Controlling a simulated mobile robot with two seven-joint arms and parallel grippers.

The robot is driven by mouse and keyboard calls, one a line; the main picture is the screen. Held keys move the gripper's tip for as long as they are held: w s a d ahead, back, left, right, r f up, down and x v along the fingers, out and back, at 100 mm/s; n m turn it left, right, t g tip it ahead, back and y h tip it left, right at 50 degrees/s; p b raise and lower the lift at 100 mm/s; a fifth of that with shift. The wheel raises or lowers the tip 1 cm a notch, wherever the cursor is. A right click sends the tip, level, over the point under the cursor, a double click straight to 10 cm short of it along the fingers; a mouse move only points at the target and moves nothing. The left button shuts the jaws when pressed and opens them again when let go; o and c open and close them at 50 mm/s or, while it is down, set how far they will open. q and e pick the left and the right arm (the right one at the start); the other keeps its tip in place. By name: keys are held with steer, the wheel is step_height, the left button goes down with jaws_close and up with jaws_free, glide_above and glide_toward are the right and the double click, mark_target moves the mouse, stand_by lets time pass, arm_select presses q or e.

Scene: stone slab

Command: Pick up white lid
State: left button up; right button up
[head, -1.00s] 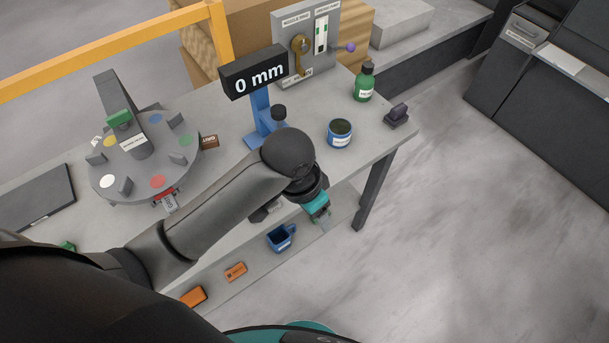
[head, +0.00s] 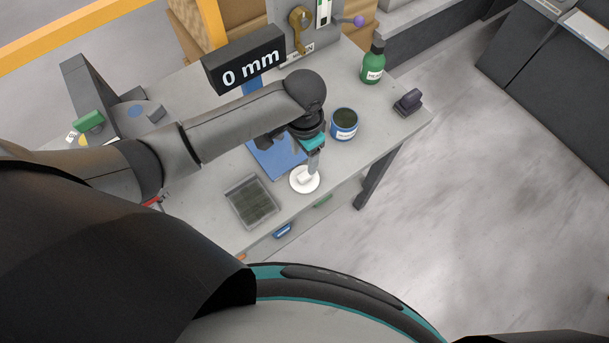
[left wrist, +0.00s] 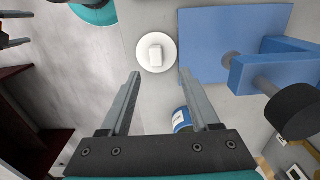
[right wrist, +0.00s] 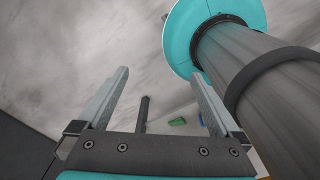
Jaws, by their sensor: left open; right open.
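The white lid (head: 304,179) is a round disc with a raised block-like knob. It lies on the slab near its front edge, beside the blue base of the gauge stand. In the left wrist view the lid (left wrist: 156,52) lies ahead of the fingertips, roughly between their lines. My left gripper (head: 313,165) is open above the lid, and its fingers hide part of it in the head view. In the left wrist view the left gripper (left wrist: 163,82) holds nothing. My right gripper (right wrist: 160,75) shows only in the right wrist view, open and empty, away from the lid.
The blue gauge stand (left wrist: 215,45) with a "0 mm" display (head: 245,60) stands beside the lid. A blue tin (head: 344,124), a green bottle (head: 373,64) and a dark stamp-like object (head: 408,101) are to the right. A grey compartment tray (head: 251,201) lies to the left.

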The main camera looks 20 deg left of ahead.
mark_target(306, 174)
arm_select(q)
step_height(306, 174, down, 3)
steer(key=shift+r, duration=0.2)
steer(key=shift+f, duration=0.3)
steer(key=f, duration=0.3)
steer(key=shift+s+d+f+b, duration=0.15)
steer(key=shift+d+f+b, duration=0.15)
steer(key=shift+b, duration=0.1)
steer(key=shift+f, duration=0.45)
arm_select(e)
steer(key=shift+w+f, duration=0.25)
steer(key=shift+w, duration=0.25)
steer(key=shift+w+f, duration=0.25)
steer(key=shift+w, duration=0.25)
arm_select(q)
steer(key=shift+c, duration=0.4)
jaws_close()
arm_select(e)
steer(key=shift+a, duration=0.1)
